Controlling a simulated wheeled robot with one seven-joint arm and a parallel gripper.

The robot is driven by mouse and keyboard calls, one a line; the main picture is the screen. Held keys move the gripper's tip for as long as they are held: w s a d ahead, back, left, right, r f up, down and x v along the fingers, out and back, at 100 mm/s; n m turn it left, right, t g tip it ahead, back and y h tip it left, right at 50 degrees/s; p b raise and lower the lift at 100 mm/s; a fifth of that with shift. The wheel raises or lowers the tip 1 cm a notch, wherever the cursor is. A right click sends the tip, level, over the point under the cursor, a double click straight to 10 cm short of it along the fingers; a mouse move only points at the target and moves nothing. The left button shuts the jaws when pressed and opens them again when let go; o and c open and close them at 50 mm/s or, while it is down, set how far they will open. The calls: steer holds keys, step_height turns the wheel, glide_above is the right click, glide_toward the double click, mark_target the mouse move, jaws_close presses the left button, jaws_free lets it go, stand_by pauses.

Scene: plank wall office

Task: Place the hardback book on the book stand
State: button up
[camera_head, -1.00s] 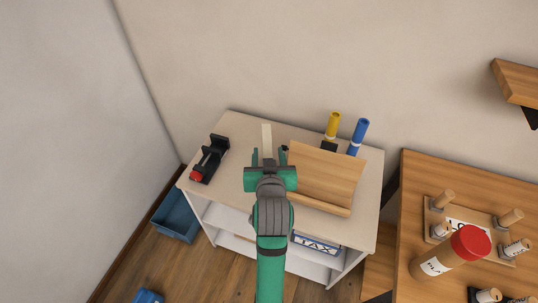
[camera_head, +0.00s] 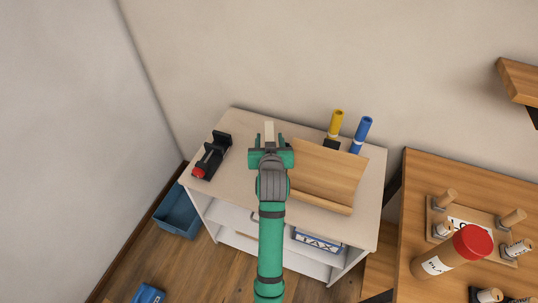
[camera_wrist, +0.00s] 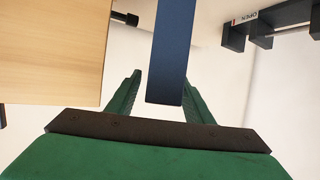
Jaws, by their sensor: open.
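The hardback book shows as a narrow pale strip (camera_head: 269,129) on the cabinet top, just beyond my gripper (camera_head: 269,140). In the wrist view the book is a dark blue upright band (camera_wrist: 173,45), seen edge-on, with its near end between my open fingers (camera_wrist: 162,85). Gaps show on both sides, and the fingers do not appear to touch it. The wooden book stand (camera_head: 328,175) is close on the right of my gripper, with a sloped panel and a front ledge. It also shows at the left of the wrist view (camera_wrist: 50,50). My gripper hides the book's lower part.
A black device with a red knob (camera_head: 211,157) lies left on the cabinet top (camera_head: 232,190). A yellow tube (camera_head: 335,122) and a blue tube (camera_head: 361,134) stand behind the stand.

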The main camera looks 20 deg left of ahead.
steer(key=shift+w, duration=0.15)
jaws_close()
steer(key=shift+r, duration=0.1)
steer(key=shift+r, duration=0.1)
